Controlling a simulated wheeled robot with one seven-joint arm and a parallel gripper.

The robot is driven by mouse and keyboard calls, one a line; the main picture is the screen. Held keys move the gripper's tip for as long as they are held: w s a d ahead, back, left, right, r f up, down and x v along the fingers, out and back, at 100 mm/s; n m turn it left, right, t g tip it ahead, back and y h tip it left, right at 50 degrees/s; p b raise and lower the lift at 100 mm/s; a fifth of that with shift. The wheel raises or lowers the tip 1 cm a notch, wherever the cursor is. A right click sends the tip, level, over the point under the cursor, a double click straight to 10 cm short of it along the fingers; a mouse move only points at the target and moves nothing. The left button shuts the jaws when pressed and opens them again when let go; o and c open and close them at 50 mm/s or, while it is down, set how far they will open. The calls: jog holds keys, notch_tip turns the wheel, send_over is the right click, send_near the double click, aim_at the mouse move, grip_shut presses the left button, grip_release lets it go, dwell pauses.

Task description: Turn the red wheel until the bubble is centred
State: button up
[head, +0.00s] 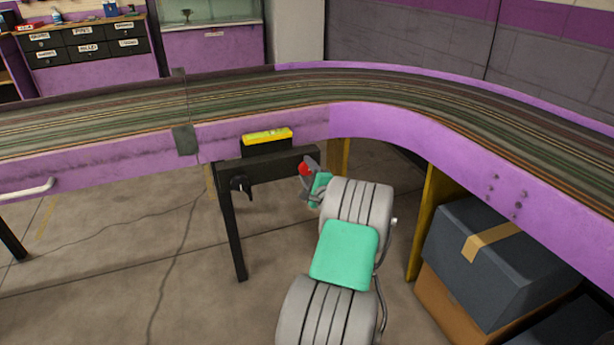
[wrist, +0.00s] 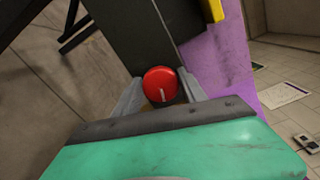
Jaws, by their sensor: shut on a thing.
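The red wheel (head: 304,169) is on the right end of a dark bar under the purple track edge. In the wrist view the red wheel (wrist: 161,84) sits between the two fingers of my gripper (wrist: 160,95), with a pale mark pointing down on its face. My gripper (head: 309,180) is shut on it. A yellow level (head: 267,136) lies on top of a dark block above the bar. Its bubble is too small to make out in the head view. Only a yellow corner (wrist: 213,10) shows at the top of the wrist view.
A black knob (head: 240,185) is on the bar's left end, above a dark leg (head: 232,225). The purple-sided slot track (head: 410,125) curves above and to the right. Dark boxes (head: 500,250) stand at the right.

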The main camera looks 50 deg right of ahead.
jog(key=n+b, duration=0.2)
jog(key=n, duration=0.1)
jog(key=n+b, duration=0.1)
jog(key=shift+f+n, duration=0.25)
jog(key=shift+n, duration=0.05)
jog(key=shift+n+b, duration=1.05)
jog(key=shift+n, duration=0.15)
jog(key=shift+n+b, duration=0.65)
jog(key=shift+n, duration=0.25)
jog(key=shift+r, duration=0.1)
jog(key=o, duration=1.3)
jog(key=shift+o, duration=0.2)
jog(key=shift+s, duration=0.1)
